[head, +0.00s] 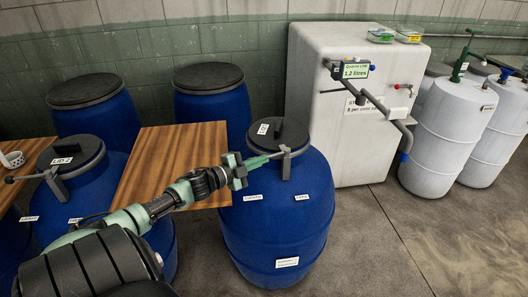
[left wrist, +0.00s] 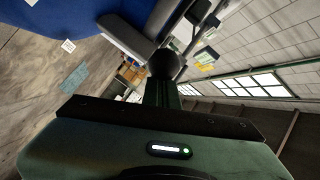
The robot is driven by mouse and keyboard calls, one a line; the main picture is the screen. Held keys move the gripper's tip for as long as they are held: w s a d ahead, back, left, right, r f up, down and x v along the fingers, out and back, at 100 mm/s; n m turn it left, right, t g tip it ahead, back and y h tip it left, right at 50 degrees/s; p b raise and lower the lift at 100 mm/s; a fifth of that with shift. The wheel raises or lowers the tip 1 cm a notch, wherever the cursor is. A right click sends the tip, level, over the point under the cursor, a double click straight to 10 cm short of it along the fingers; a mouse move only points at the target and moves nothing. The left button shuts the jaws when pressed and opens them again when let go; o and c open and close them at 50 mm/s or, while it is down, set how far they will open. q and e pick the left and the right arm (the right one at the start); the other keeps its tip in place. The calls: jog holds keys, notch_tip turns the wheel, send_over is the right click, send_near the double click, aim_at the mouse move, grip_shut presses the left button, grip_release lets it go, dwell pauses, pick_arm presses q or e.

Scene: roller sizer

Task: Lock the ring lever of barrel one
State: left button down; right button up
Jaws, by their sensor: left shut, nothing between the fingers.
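The blue barrel (head: 285,225) in the middle of the head view has a dark lid (head: 290,132) with a small white tag whose text is too small to read surely. The grey ring lever (head: 286,168) shows at the lid's front edge. My left gripper (head: 268,158) is shut and empty, its green fingers reaching right to the lever; I cannot tell whether they touch it. In the left wrist view, the shut fingers (left wrist: 162,93) point at a dark round knob (left wrist: 163,64), with a grey bar (left wrist: 125,37) and the blue barrel wall (left wrist: 60,18) beyond. My right gripper is out of view.
A second blue barrel (head: 88,207), its lid tagged LID 2, stands at left with its lever sticking out. A wooden table (head: 155,160) lies between them. More blue barrels (head: 95,115) stand behind. A white tank (head: 330,90) with pipework stands at right. Floor at front right is clear.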

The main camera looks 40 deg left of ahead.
pick_arm(q)
jog(key=shift+w+a+r+b, duration=0.1)
jog(key=shift+a+b, duration=0.05)
jog(key=shift+a, duration=0.4)
jog(key=shift+w+a+b, duration=0.1)
jog(key=shift+a+b, duration=0.05)
jog(key=shift+a, duration=0.35)
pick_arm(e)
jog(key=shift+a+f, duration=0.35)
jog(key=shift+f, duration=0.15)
pick_arm(q)
jog(key=shift+a+r, duration=0.1)
jog(key=shift+a, duration=0.1)
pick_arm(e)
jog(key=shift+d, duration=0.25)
pick_arm(q)
jog(key=shift+r, duration=0.1)
